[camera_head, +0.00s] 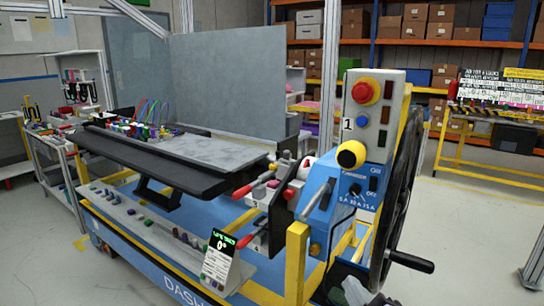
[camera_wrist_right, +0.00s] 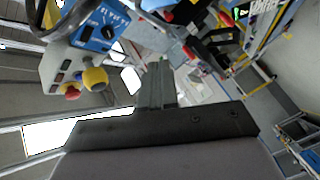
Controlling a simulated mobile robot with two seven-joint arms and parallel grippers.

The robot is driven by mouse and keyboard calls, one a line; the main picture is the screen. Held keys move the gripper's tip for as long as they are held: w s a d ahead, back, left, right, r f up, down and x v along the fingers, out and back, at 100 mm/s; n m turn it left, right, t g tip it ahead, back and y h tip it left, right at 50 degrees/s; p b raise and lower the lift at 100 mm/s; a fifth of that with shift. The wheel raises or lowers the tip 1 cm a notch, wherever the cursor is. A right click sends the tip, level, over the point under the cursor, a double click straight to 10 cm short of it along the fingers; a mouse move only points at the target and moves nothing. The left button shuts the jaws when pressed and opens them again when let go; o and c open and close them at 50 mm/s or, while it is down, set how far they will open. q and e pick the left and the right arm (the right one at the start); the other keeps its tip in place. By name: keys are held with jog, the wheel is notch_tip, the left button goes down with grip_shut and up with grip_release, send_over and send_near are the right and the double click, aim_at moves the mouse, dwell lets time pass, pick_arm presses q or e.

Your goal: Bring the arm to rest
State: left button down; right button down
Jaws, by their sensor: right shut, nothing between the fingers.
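My right gripper (camera_wrist_right: 157,78) shows in the right wrist view, its grey fingers together with nothing between them. The dark gripper body spans the lower part of that view. Its fingertips point toward the machine, and I see no contact with anything. I cannot make out either gripper in the head view. My left gripper is in neither view.
Red-handled levers (camera_head: 242,191) and a black handwheel (camera_head: 402,195) with a crank stick out.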

jog(key=s+d+f+m+g, duration=0.3)
jog(key=s+f+m, duration=0.2)
jog(key=s+f, duration=0.4)
jog(key=s+d+f+m+g, duration=0.3)
jog(key=s+f, duration=0.6)
jog(key=f, duration=0.8)
jog(key=shift+s+f+m+g, duration=0.25)
jog(key=shift+f+m+g, duration=0.15)
jog(key=shift+m, duration=0.6)
jog(key=shift+w+r, duration=0.1)
